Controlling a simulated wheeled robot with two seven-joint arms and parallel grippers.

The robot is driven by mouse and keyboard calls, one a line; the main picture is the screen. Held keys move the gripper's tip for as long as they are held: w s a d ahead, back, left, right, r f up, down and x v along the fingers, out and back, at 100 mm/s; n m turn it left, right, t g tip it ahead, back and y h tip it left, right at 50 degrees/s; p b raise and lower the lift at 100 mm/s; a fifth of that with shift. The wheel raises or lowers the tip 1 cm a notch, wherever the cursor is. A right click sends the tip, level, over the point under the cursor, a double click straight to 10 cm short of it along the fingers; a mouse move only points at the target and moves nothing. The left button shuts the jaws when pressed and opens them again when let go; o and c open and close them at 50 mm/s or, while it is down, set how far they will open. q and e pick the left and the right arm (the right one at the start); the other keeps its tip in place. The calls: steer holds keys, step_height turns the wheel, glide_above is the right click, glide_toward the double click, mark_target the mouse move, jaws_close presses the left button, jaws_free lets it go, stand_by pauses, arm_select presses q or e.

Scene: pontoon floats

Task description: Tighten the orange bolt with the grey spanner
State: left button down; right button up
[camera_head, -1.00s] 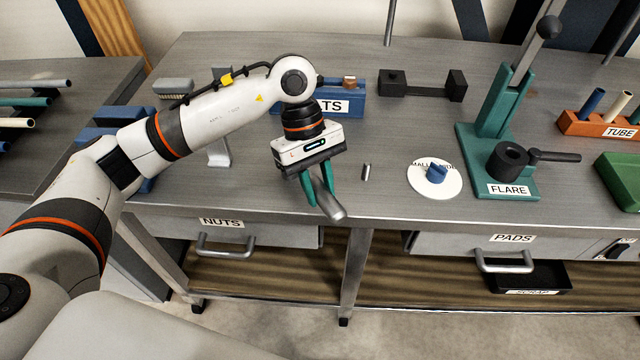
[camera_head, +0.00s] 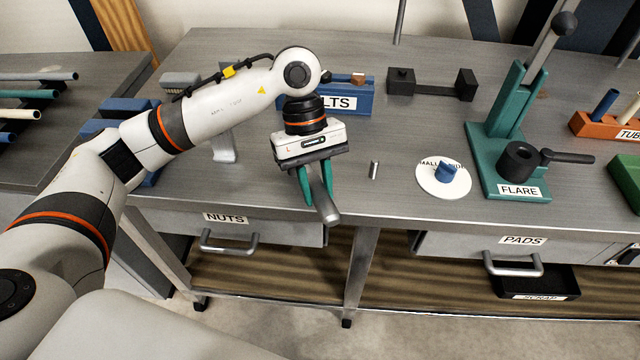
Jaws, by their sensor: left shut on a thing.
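My left gripper (camera_head: 318,190) has green fingers shut on a grey metal bar (camera_head: 327,212). It holds the bar over the bench's front edge, above the right end of the NUTS drawer. The bar's rounded near end points toward me; the rest is hidden by the gripper, so I cannot tell if it is the grey spanner. No clearly orange bolt shows. A small brownish-orange piece (camera_head: 358,79) sits in the blue rack whose label ends in "LTS" (camera_head: 352,98), partly behind my left arm. My right gripper is out of view.
A short metal pin (camera_head: 374,170) stands right of my gripper. Further right are a white disc with a blue piece (camera_head: 444,174) and the green FLARE press (camera_head: 508,165). A dark bracket (camera_head: 432,84) stands behind. Bench between pin and bracket is clear.

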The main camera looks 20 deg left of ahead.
arm_select(q)
steer(key=shift+s+a, duration=0.15)
steer(key=shift+a+m+b, duration=0.1)
steer(key=shift+m+b, duration=0.2)
steer(key=shift+s+a, duration=0.1)
steer(key=shift+s, duration=0.05)
steer(key=shift+f+b, duration=0.1)
steer(key=shift+b, duration=0.45)
steer(key=shift+w+d+n, duration=0.4)
